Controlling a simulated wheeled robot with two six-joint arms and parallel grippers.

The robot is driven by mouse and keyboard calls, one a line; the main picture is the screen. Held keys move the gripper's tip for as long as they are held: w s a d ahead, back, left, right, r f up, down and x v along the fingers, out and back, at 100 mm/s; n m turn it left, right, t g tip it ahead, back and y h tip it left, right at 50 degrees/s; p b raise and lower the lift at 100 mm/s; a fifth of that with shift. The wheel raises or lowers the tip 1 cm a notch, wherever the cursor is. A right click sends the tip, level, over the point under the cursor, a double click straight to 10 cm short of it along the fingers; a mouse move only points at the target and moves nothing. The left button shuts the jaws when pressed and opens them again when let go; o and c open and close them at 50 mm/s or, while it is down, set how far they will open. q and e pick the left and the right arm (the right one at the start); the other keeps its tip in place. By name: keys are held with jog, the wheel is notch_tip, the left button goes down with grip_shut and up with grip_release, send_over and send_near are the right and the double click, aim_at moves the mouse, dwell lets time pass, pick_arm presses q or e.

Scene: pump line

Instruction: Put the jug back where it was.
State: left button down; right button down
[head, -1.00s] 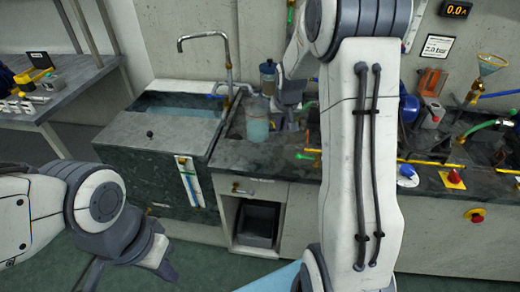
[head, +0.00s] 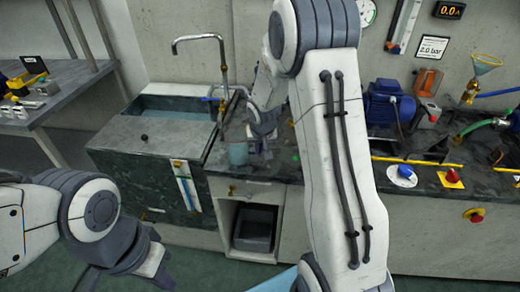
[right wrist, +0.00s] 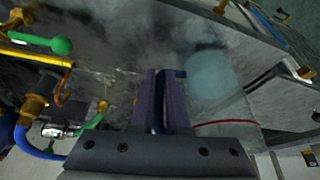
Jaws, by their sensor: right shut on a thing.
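The jug (head: 238,152) is clear with pale blue liquid in it. In the head view it is at the left end of the counter, beside the sink, and looks upright. My right gripper (head: 264,128) is at its right side, partly hidden by my own arm. In the right wrist view the jug (right wrist: 212,75) is a pale blue round shape just right of the fingers, and the right gripper (right wrist: 161,100) is shut on its handle side. Whether its base touches the counter is unclear. My left gripper (head: 150,265) hangs low at the left, away from the jug; its fingertips are unclear.
The sink (head: 165,104) with its tall tap (head: 222,70) stands left of the jug. A blue motor pump (head: 388,103) and pipes fill the counter's right part. A green-ended lever (right wrist: 60,46) shows in the right wrist view. An open cupboard with a grey bin (head: 254,230) is below.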

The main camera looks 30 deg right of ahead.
jog(key=shift+f, duration=0.2)
jog(key=c, duration=0.9)
grip_release()
jog(key=shift+r, duration=0.1)
